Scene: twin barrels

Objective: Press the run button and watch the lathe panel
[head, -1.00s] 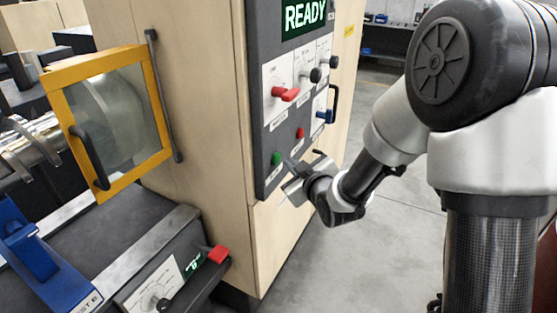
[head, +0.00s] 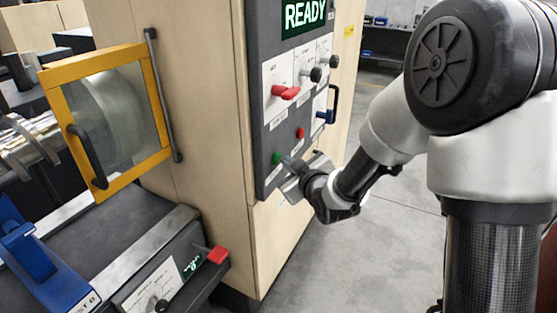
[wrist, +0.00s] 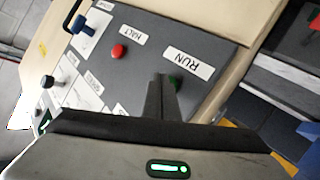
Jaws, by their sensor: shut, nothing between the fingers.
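The lathe panel (head: 262,110) is a dark upright face on a wooden cabinet, and its display (head: 305,14) reads READY in green. The green run button (head: 276,158) sits low on the panel; in the wrist view the run button (wrist: 178,84), near the RUN label (wrist: 188,64), is partly hidden behind my fingers. My gripper (head: 284,160) is shut and empty, its tips at or just short of the button; contact is unclear. The closed fingers also show in the wrist view (wrist: 162,78). The red halt button (head: 300,133) is to the right, clear of my gripper.
Red (head: 286,92) and blue (head: 325,116) handles and dark knobs stick out above the buttons. A yellow-framed guard window (head: 110,118) stands left, before the chuck. A red lever (head: 217,254) juts out below. Open floor (head: 375,240) lies right of the cabinet.

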